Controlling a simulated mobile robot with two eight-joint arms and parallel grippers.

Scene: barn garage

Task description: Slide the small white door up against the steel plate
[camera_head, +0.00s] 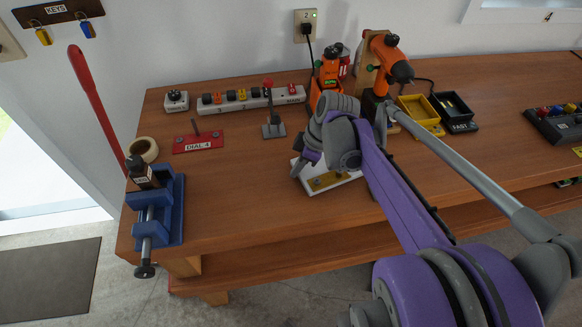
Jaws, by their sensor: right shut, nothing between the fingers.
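A small white panel (349,178) with a brass-coloured piece on it lies on the wooden bench. It looks like the small white door, and my right gripper and forearm hide part of it. My right gripper (299,170) is shut and empty, low over the panel's left end; I cannot tell whether it touches. A small grey metal stand (274,130) with an upright lever is behind it to the left. I cannot tell whether this is the steel plate or whether that plate is hidden behind my arm. My left gripper is out of view.
A red DIAL 4 plate (198,142), a white power strip (250,102) and a blue vise (168,210) are to the left. Orange drills (385,55) and a yellow tray (418,111) stand behind my arm. The bench front (235,210) between vise and panel is clear.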

